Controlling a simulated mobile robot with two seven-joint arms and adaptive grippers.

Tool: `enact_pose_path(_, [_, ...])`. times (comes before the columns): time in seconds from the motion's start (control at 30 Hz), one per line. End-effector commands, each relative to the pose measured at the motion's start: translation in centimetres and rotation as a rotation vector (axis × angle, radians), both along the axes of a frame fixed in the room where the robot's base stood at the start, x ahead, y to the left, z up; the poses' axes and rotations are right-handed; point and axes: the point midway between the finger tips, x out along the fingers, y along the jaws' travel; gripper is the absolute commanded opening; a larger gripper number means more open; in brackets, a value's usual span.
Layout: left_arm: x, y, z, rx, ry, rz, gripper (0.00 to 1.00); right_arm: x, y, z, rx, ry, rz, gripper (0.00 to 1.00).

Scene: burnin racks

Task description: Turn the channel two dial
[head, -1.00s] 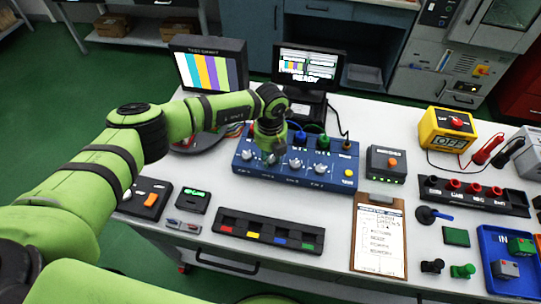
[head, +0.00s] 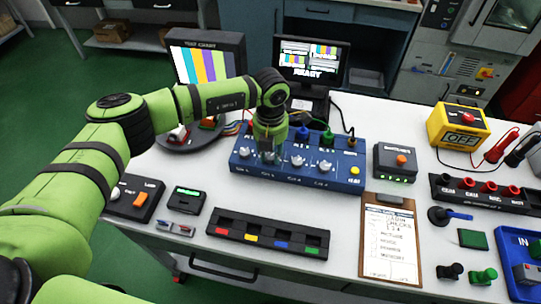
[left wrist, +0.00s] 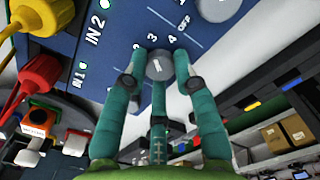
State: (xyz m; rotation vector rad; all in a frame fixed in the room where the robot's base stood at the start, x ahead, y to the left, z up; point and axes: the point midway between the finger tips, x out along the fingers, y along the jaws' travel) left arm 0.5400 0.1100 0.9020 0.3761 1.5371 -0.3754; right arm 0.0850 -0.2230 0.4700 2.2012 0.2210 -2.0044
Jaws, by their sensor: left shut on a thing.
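The blue channel box (head: 342,180) stands on the white table with a row of grey dials on its face. My left gripper (head: 269,155) points down at the second dial from the left, above the CH 2 label, and hides most of it. In the left wrist view the channel two dial (left wrist: 159,66) sits between the fingers of my left gripper (left wrist: 160,75), which are shut on it. Printed marks 3, 4 and OFF show around the dial. The channel three dial (head: 297,161) is uncovered to the right. My right gripper is not in view.
Cables and coloured plugs rise behind the dials, with a monitor (head: 312,62) farther back. A black tray with coloured squares (head: 310,252) lies in front of the box.

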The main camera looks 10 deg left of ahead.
Motion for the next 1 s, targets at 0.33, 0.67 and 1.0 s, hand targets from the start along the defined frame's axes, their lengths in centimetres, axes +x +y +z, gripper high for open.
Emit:
enact_pose_path(0.33, [-0.06, 0.00, -0.04, 0.000, 0.002, -0.043, 0.00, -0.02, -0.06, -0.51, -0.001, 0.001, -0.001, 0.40])
enact_pose_path(0.67, [-0.06, 0.00, -0.03, 0.000, 0.002, -0.041, 0.52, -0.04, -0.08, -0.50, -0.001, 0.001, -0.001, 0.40])
enact_pose_path(1.0, [-0.01, -0.02, 0.11, -0.001, 0.000, -0.041, 0.52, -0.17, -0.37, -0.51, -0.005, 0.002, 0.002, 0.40])
